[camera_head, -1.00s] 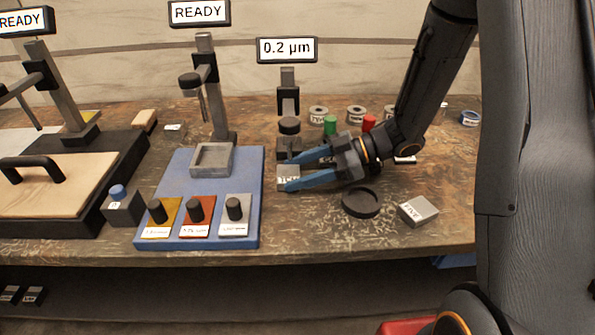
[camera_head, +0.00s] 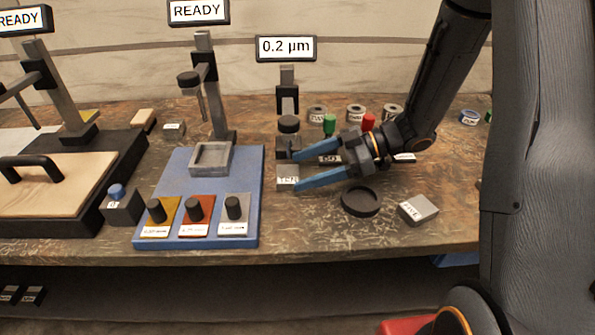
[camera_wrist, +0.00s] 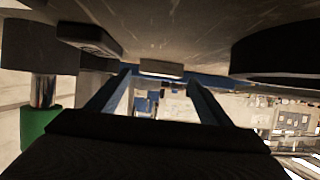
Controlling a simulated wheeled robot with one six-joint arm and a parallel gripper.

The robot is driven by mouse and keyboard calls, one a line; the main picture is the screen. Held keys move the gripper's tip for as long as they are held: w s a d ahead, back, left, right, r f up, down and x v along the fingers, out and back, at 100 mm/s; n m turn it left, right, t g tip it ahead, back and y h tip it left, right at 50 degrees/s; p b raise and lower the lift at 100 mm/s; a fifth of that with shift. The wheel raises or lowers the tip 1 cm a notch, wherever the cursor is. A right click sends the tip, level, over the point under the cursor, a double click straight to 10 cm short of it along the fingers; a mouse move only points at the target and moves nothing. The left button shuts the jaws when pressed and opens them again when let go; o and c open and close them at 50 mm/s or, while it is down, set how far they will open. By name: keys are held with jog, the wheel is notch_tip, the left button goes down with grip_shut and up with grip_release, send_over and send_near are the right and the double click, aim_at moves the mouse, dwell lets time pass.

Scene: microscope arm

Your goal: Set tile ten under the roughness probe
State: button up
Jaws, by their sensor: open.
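Tile ten (camera_head: 287,172) is a small grey block with a white label, on the bench just in front of the roughness probe (camera_head: 289,125). The probe is a dark round head on a short post over a dark base, under a display (camera_head: 286,48) reading 0.2 µm. My gripper (camera_head: 296,171) has blue fingers spread apart, with the tips at the tile's right side and nothing held. In the wrist view the fingers (camera_wrist: 160,84) are apart, with a pale grey block (camera_wrist: 161,68) beyond them, seemingly the tile. Whether the tile touches the probe base is unclear.
A black round dish (camera_head: 361,201) and a grey block labelled FIVE (camera_head: 418,210) lie right of the gripper. Green (camera_head: 329,124) and red (camera_head: 368,122) capped items and several labelled rings stand behind. A blue board (camera_head: 180,230) with three knobs lies left.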

jog(key=v, duration=0.9)
jog(key=shift+d+r+b, duration=0.15)
jog(key=shift+d+b, duration=0.15)
